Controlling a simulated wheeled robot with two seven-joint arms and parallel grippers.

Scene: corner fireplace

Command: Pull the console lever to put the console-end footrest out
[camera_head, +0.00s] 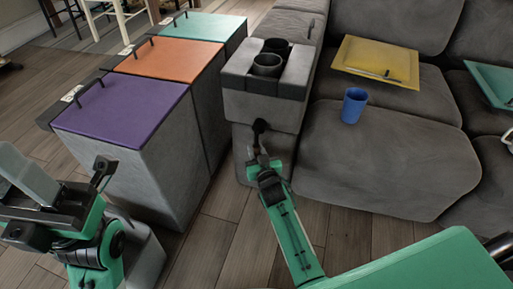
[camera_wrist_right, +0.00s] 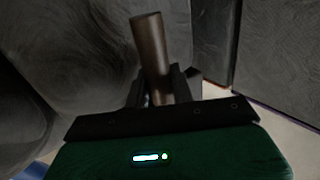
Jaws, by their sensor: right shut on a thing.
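The grey sofa console (camera_head: 262,108) with two dark cup holders stands at the sofa's left end. The console lever (camera_head: 260,127), a short dark handle, sticks out at the console's front. It shows as a brown cylinder (camera_wrist_right: 149,48) in the right wrist view. My right gripper (camera_head: 260,153) is shut on the lever, whose end sticks up past the fingers (camera_wrist_right: 158,84). The seat nearest the console (camera_head: 385,165) has a rounded grey front; I cannot tell a separate footrest panel there. My left gripper (camera_head: 68,180) is open and empty at the lower left.
Bins with purple (camera_head: 125,112), orange (camera_head: 170,60) and teal (camera_head: 205,27) lids stand left of the console, with a narrow floor gap between. Wood floor (camera_head: 345,240) is open in front.

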